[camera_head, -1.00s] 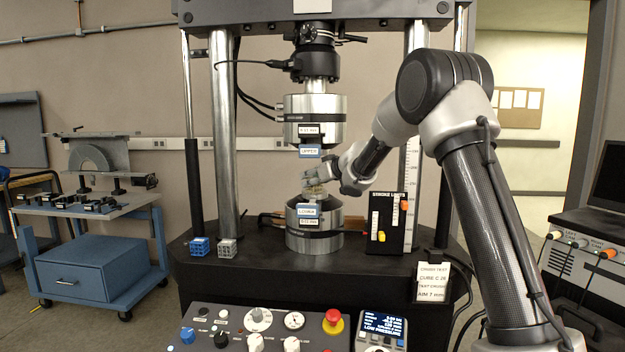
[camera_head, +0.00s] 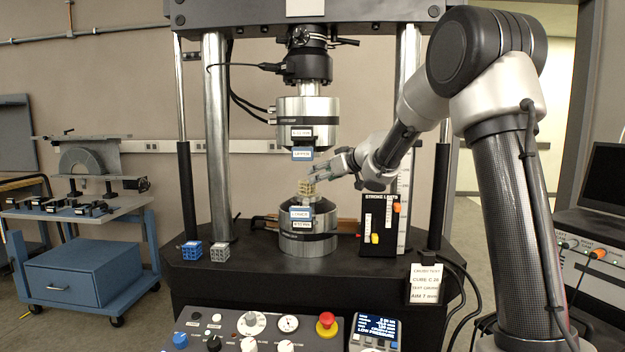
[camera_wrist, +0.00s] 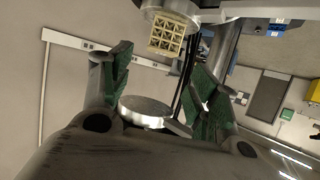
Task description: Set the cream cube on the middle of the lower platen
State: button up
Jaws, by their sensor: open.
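The cream lattice cube (camera_head: 309,187) stands upright on top of the lower platen (camera_head: 309,243), about centred from left to right in the head view; its depth on the platen is hard to judge. My gripper (camera_head: 328,172) is open and empty, just right of the cube and apart from it. The wrist view is upside down: the cube (camera_wrist: 172,36) shows near the top against the lower platen (camera_wrist: 152,4), beyond the open green-padded fingers of my gripper (camera_wrist: 160,82).
The upper platen (camera_head: 308,108) hangs above the cube with a gap between; it also shows in the wrist view (camera_wrist: 145,110). A blue cube (camera_head: 191,250) and a grey cube (camera_head: 220,252) lie left on the black bed. A stroke limits panel (camera_head: 378,226) stands close on the right.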

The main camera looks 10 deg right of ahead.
jog(key=s+d+r+m+h, duration=0.2)
jog(key=s+d+h, duration=0.2)
jog(key=s+d, duration=0.45)
jog(key=s+d+r+m+h, duration=0.35)
jog(key=s+d, duration=0.25)
jog(key=s, duration=0.6)
jog(key=s+a+f+g, duration=0.1)
jog(key=s+f+g, duration=0.3)
jog(key=s, duration=1.1)
jog(key=s+a+f+g+y, duration=0.1)
jog(key=s+a+f+g, duration=0.1)
jog(key=s+f, duration=0.8)
jog(key=s+g, duration=0.1)
jog(key=s, duration=0.3)
jog(key=shift+s+a+g, duration=0.2)
jog(key=shift+s+g, duration=0.15)
jog(key=shift+g, duration=0.05)
jog(key=shift+y, duration=0.25)
jog(key=shift+c, duration=0.3)
